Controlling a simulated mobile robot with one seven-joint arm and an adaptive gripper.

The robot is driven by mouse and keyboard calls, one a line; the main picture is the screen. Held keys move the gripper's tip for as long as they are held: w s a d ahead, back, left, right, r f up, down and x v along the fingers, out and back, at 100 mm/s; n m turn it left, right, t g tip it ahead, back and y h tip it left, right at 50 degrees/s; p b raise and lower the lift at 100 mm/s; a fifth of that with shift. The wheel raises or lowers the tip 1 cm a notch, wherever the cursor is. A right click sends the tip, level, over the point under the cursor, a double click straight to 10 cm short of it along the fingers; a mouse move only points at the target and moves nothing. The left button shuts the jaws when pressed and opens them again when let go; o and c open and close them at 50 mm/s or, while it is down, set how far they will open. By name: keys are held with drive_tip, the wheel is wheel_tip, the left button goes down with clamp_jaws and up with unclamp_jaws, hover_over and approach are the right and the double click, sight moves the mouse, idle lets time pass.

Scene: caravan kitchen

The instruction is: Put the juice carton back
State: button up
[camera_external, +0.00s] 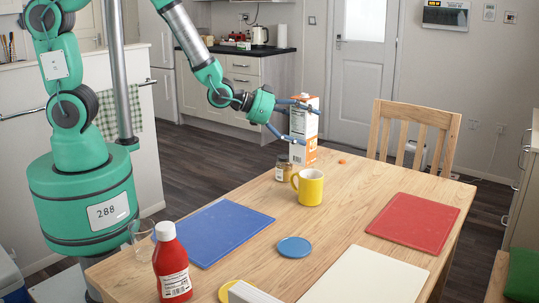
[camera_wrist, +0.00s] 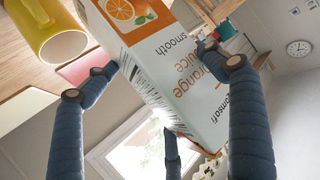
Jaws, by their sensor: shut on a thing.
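The juice carton (camera_external: 303,135) is white and orange with an orange cap. It stands upright at the far left end of the wooden table (camera_external: 375,182), and whether its base touches the table I cannot tell. My gripper (camera_external: 290,118) is shut on the carton, with its blue fingers around the upper part. In the wrist view the carton (camera_wrist: 165,62) fills the middle, with "orange juice smooth" printed on it, between several padded blue fingers.
A small jar (camera_external: 284,168) and a yellow mug (camera_external: 309,187) stand close to the carton. Blue (camera_external: 222,230), red (camera_external: 412,221) and cream (camera_external: 365,278) boards lie on the table. A red bottle (camera_external: 171,265) and a glass (camera_external: 143,240) stand at the near left. A chair (camera_external: 418,135) is behind.

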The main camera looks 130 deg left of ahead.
drive_tip(key=w+a+p, duration=0.2)
drive_tip(key=w+a, duration=0.2)
drive_tip(key=a, duration=0.4)
drive_tip(key=w+a+r+p, duration=0.1)
drive_tip(key=w+a+p, duration=0.2)
drive_tip(key=a, duration=0.6)
drive_tip(key=shift+w, duration=0.45)
wheel_tip(320, 180, down, 6)
drive_tip(key=b, duration=0.1)
drive_tip(key=shift+f, duration=0.1)
drive_tip(key=shift+f+b, duration=0.45)
drive_tip(key=shift+f, duration=1.55)
